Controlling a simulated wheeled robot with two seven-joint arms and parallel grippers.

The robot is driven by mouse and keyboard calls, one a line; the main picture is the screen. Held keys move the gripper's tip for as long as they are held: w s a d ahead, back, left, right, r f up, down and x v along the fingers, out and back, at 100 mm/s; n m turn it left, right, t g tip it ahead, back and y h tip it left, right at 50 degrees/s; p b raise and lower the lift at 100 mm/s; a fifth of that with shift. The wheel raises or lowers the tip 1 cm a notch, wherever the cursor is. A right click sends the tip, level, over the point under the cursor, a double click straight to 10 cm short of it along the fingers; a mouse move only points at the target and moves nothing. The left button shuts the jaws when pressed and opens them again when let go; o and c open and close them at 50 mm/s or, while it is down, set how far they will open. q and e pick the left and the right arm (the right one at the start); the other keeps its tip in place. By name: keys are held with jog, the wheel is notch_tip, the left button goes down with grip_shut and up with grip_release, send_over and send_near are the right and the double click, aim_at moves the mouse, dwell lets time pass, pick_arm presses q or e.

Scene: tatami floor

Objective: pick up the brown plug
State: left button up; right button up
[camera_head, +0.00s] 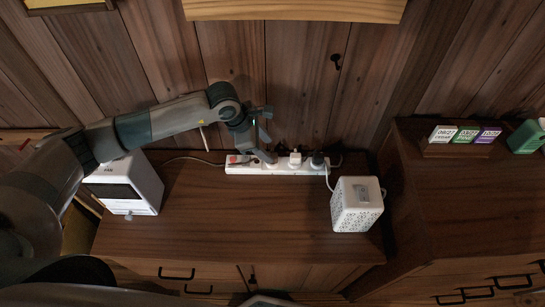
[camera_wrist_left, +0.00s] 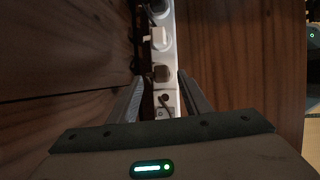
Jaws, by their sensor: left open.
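The brown plug (camera_wrist_left: 161,73) sits in the white power strip (camera_head: 245,169) and shows in the left wrist view between my left fingertips. The power strip also shows in the wrist view (camera_wrist_left: 168,52). My left gripper (camera_head: 264,153) is open, with one finger on each side of the brown plug (camera_wrist_left: 161,76). I cannot tell whether the fingers touch it. In the head view the gripper largely hides this plug. A white plug (camera_head: 295,158) and a dark plug (camera_head: 317,160) stand further along the strip. My right gripper is not in view.
The strip lies at the back of a brown cabinet top (camera_head: 240,215), near the wooden wall. A white box (camera_head: 130,187) stands left and a white patterned device (camera_head: 357,205) right. The middle front is clear. A higher cabinet (camera_head: 460,200) stands at the right.

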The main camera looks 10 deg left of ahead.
aim_at(272, 155)
pick_arm(q)
jog(key=shift+d+f+p, duration=0.1)
jog(key=shift+f+p, duration=0.2)
jog(key=p+x, duration=0.1)
jog(key=x, duration=0.2)
jog(key=shift+s+f, duration=0.1)
jog(key=shift+f, duration=0.45)
jog(key=c, duration=1.1)
